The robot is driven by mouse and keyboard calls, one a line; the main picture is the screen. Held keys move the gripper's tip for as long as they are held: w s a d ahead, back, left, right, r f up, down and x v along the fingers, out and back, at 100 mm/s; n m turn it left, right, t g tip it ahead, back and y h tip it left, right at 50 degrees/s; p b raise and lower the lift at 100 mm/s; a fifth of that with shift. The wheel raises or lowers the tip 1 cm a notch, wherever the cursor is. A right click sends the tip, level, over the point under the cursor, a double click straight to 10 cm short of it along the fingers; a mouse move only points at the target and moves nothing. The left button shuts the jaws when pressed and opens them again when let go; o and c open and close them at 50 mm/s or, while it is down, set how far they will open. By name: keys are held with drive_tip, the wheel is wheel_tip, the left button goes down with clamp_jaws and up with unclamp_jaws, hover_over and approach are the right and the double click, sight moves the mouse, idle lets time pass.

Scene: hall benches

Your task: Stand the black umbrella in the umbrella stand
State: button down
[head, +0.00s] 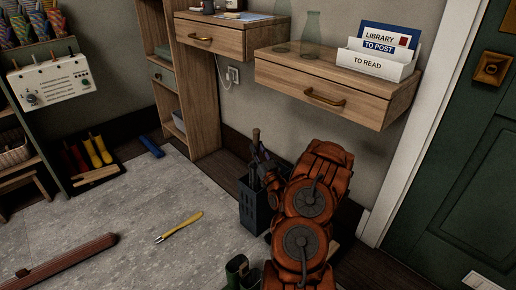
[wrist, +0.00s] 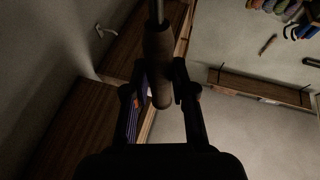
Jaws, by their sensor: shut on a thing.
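The umbrella stand (head: 254,212) is a dark blue-grey upright box on the floor below the drawers, just left of my orange arm. My gripper (head: 266,172) is above and beside the stand's top, partly hidden by my arm. In the wrist view, my gripper (wrist: 161,92) is shut on the brown handle of the umbrella (wrist: 158,50), whose thin shaft runs out of the top of the picture. In the head view, a slim upright part (head: 256,140) shows above the stand. Whether the umbrella's lower end is inside the stand is hidden.
Two wooden wall drawers (head: 335,95) overhang the stand area. A green door (head: 470,150) is at the right. A yellow tool (head: 180,228) and a long brown object (head: 60,262) lie on the grey floor. Dark green things (head: 238,268) stand near my arm. The middle floor is mostly clear.

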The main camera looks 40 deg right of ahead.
drive_tip(key=c, duration=0.9)
unclamp_jaws()
drive_tip(key=shift+s, duration=0.1)
drive_tip(key=shift+v, duration=5.95)
drive_tip(key=shift+a, duration=0.1)
